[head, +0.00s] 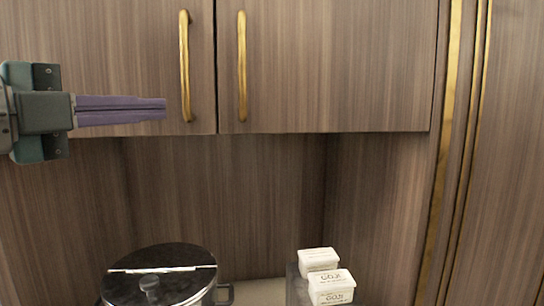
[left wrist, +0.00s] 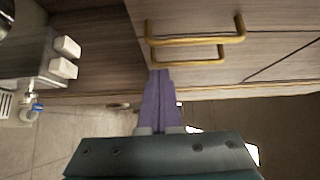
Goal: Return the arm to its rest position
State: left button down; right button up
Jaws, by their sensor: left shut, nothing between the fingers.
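My left gripper (head: 165,107) comes in from the left in the head view, at the height of the lower part of the wall cabinet doors. Its purple fingers lie together, shut and empty. The fingertips are close to the left gold handle (head: 185,66) in the picture; I cannot tell how far apart they are in depth. In the left wrist view the shut fingers (left wrist: 159,75) point toward the two gold handles (left wrist: 195,40). My right gripper is not in view.
The wall cabinet (head: 330,60) is closed. Below it stand a pot with a dark lid (head: 180,258) and two white boxes marked GOJI (head: 331,285). The boxes also show in the left wrist view (left wrist: 63,68). A tall panel with gold trim (head: 455,150) is at the right.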

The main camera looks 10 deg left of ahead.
pick_arm(q)
jog(key=s+d+f+n+g+y+p, duration=0.1)
jog(key=s+f+n+g+y+p, duration=0.2)
jog(key=f+n, duration=0.35)
jog(key=s+d+f+n+g+y+p, duration=0.1)
jog(key=s+d+f+n+y, duration=0.15)
jog(key=s+f+n, duration=0.35)
jog(key=s+a+f+n+g+y+p, duration=0.1)
jog(key=s+f+n+g, duration=0.3)
jog(key=s, duration=0.4)
jog(key=s+a+f+n+g+y+p, duration=0.1)
jog(key=s+f+n+g, duration=0.3)
jog(key=s, duration=0.5)
jog(key=shift+s+a+f+n+y, duration=0.25)
jog(key=shift+f+n+y, duration=0.15)
jog(key=shift+f, duration=0.2)
